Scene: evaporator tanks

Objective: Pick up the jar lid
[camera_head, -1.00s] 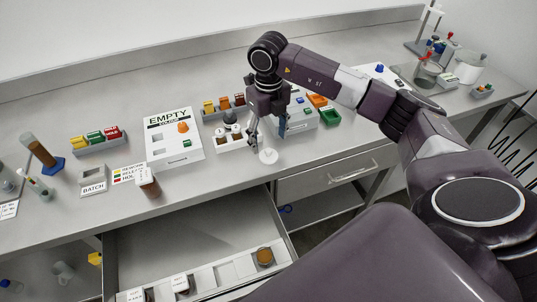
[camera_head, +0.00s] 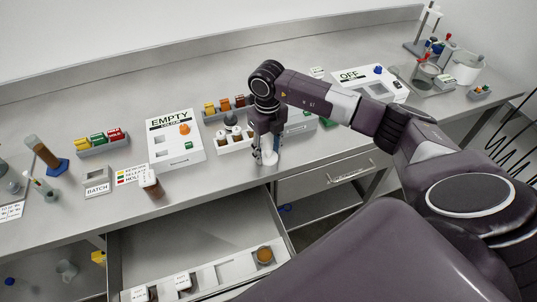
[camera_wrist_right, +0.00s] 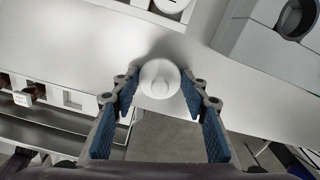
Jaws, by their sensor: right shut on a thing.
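The jar lid is a small white disc with a round knob, lying near the bench's front edge. In the head view the lid (camera_head: 269,158) is partly covered by my right gripper (camera_head: 269,157). In the right wrist view the lid (camera_wrist_right: 160,82) sits between the blue-padded fingers of my right gripper (camera_wrist_right: 160,84), one on each side. The gripper is shut on the lid from above. The lid appears to be still at bench level. My left gripper is not in view.
An open drawer (camera_head: 200,240) below the bench holds a white rack with jars, including an amber one (camera_head: 264,254). A brown jar (camera_head: 152,186) stands near the bench edge. A white "EMPTY" box (camera_head: 174,150) and a white rack (camera_head: 236,146) stand left of the gripper.

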